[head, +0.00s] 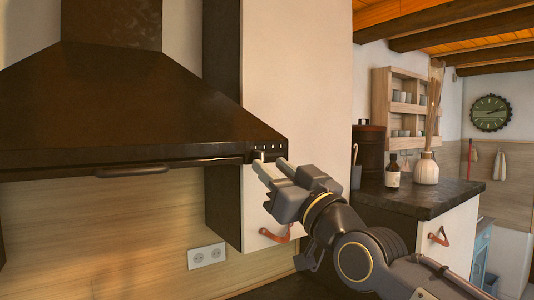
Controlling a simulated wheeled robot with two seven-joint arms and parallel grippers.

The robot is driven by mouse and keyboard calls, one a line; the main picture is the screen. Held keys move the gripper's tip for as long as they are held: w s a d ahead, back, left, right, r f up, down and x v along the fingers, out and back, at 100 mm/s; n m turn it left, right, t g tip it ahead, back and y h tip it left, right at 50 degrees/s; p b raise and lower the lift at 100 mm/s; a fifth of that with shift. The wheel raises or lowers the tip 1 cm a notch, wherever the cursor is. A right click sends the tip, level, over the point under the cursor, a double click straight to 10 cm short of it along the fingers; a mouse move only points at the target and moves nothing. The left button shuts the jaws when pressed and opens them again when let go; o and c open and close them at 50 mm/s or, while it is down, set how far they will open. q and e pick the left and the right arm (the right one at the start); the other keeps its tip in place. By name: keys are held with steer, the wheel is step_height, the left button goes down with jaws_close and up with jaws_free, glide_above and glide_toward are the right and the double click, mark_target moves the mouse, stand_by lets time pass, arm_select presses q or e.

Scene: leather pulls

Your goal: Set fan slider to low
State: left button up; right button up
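The dark range hood (130,110) hangs on the wall at the left and centre. Small light marks (270,146) sit in a row at the right end of its front edge. A small dark piece, perhaps the fan slider (252,156), shows just below and left of these marks, partly beside my fingertips. My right gripper (269,164) is open, with its two fingers apart and pointing at this corner of the hood. I cannot tell whether a finger touches the slider. My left gripper is not in view.
A long handle (132,171) hangs under the hood's front edge. A pale cabinet (300,70) with a leather pull (275,236) stands behind my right gripper. A dark counter (425,199) with a bottle (392,173) and vase (426,170) lies to the right.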

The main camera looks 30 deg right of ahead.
mark_target(262, 158)
steer(key=shift+p+x, duration=0.45)
steer(key=shift+x, duration=1.1)
steer(key=shift+c, duration=0.3)
jaws_close()
